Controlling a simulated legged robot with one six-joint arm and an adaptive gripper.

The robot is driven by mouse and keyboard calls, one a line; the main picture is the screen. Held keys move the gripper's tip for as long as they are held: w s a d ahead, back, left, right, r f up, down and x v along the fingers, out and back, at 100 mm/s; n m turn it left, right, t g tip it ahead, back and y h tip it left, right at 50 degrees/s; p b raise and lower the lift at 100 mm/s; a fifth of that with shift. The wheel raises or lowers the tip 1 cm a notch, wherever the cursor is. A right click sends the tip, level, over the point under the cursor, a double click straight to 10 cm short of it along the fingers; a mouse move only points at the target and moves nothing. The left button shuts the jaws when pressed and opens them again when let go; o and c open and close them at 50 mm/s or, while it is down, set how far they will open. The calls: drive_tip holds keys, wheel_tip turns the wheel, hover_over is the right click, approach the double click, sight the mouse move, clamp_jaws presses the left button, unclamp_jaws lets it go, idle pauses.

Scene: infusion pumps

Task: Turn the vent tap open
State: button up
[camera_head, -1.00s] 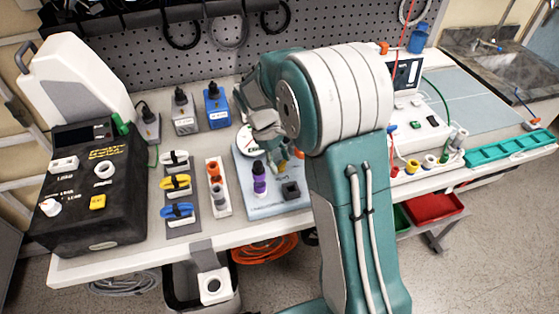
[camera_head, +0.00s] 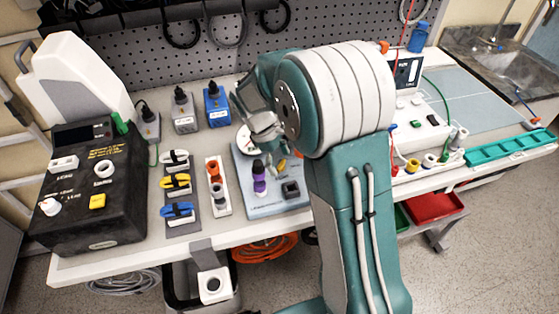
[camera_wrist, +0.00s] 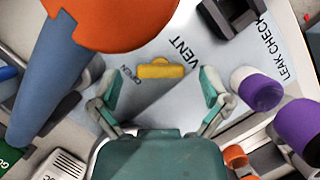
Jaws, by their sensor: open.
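The vent tap is a small yellow handle (camera_wrist: 160,70) on a light blue-grey panel (camera_wrist: 222,62). In the wrist view it lies crosswise, with "OPEN" printed by its left end and "VENT" above its right end. My gripper (camera_wrist: 160,85) is open, one finger on each side below the tap, with no visible contact. In the head view the yellow handle (camera_head: 282,164) shows just below my gripper, partly screened by my arm. The fingertips are hard to make out there.
A purple-capped post (camera_head: 259,182) and a black block (camera_head: 291,190) stand on the panel near the tap. In the wrist view a large orange round part (camera_wrist: 115,18) with a blue-grey rod (camera_wrist: 50,85) looms close at upper left. Purple caps (camera_wrist: 258,90) stand at right.

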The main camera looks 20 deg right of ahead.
drive_tip(key=v, duration=1.2)
drive_tip(key=s+d+r+m+t+y, duration=0.1)
drive_tip(key=s+m+t, duration=0.3)
drive_tip(key=s, duration=0.8)
drive_tip(key=s+d+r+m+t+y, duration=0.2)
drive_tip(key=s+m, duration=0.4)
drive_tip(key=s, duration=0.6)
wheel_tip(320, 180, up, 3)
drive_tip(key=shift+d+f+t+y, duration=0.25)
drive_tip(key=shift+d+t, duration=0.2)
drive_tip(key=shift+t, duration=0.75)
